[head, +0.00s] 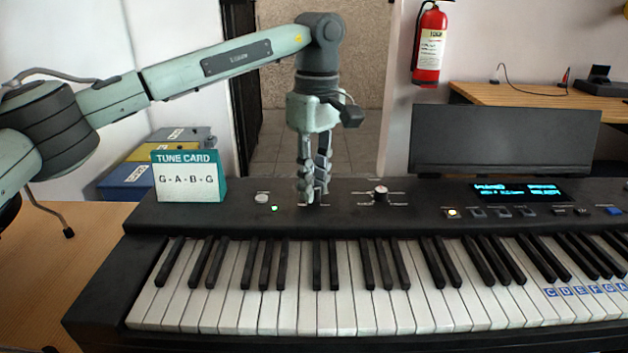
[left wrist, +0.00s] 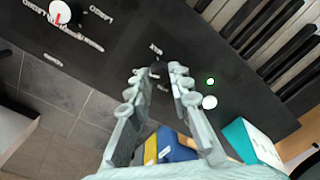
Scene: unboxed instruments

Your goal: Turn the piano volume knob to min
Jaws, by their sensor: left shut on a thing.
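The piano (head: 165,212) is a black keyboard with white and black keys. My left gripper (head: 313,195) points down at the left part of its control panel. In the left wrist view, my left gripper (left wrist: 158,82) has its fingertips on both sides of a small dark knob (left wrist: 157,69) and is shut on it. A label that seems to read MAX stands by this knob. The fingers hide most of the knob in the head view, and I cannot tell where its pointer is. My right gripper is out of view.
A second knob with a white top (head: 380,192) stands to the right. A round white button (head: 262,198) and a green light (head: 274,208) lie to the left. A tune card (head: 188,177) stands at the panel's left end. A lit display (head: 520,192) is farther right.

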